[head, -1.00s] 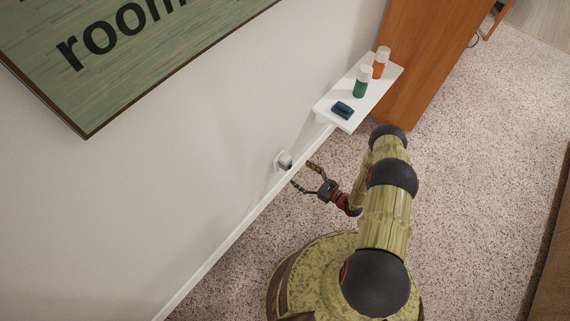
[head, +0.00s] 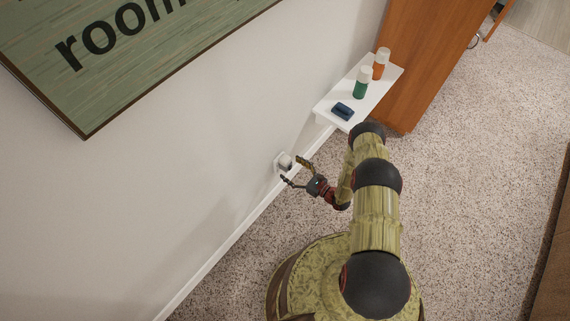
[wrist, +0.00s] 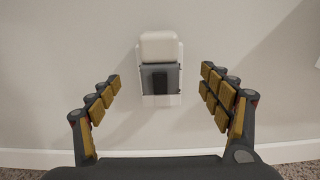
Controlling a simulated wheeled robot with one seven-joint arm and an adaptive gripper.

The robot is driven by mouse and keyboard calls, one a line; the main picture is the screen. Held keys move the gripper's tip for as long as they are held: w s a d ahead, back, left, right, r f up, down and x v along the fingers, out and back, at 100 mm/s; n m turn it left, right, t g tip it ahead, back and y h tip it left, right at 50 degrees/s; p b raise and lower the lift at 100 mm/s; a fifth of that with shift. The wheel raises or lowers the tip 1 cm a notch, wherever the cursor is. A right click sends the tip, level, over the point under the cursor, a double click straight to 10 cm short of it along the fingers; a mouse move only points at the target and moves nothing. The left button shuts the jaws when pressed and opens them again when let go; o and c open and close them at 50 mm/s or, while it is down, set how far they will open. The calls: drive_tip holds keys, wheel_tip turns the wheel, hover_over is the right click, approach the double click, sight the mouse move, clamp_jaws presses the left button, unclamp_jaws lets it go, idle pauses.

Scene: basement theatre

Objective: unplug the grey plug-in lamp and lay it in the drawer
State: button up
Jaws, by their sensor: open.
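The grey plug-in lamp (wrist: 160,78) sits in a white wall outlet, low on the wall above the baseboard. It has a white upper part and a grey body with a dark patch. In the head view the lamp (head: 286,162) is small. My gripper (wrist: 162,88) is open, its fingers on either side of the lamp with a gap on both sides, and nothing is between the pads. In the head view my gripper (head: 294,171) is at the lamp, close to the wall. The orange-brown wooden cabinet (head: 418,62) at the top has an open part at its far right edge; whether it is the drawer I cannot tell.
A white wall shelf (head: 376,99) right of the lamp holds a green bottle (head: 360,84), an orange bottle (head: 380,65) and a dark blue item (head: 343,111). A green sign (head: 130,50) hangs on the wall. Carpet (head: 480,200) on the right is clear.

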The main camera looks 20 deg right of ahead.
drive_tip(key=shift+x, duration=1.45)
clamp_jaws()
idle(1.3)
drive_tip(key=shift+v, duration=2.95)
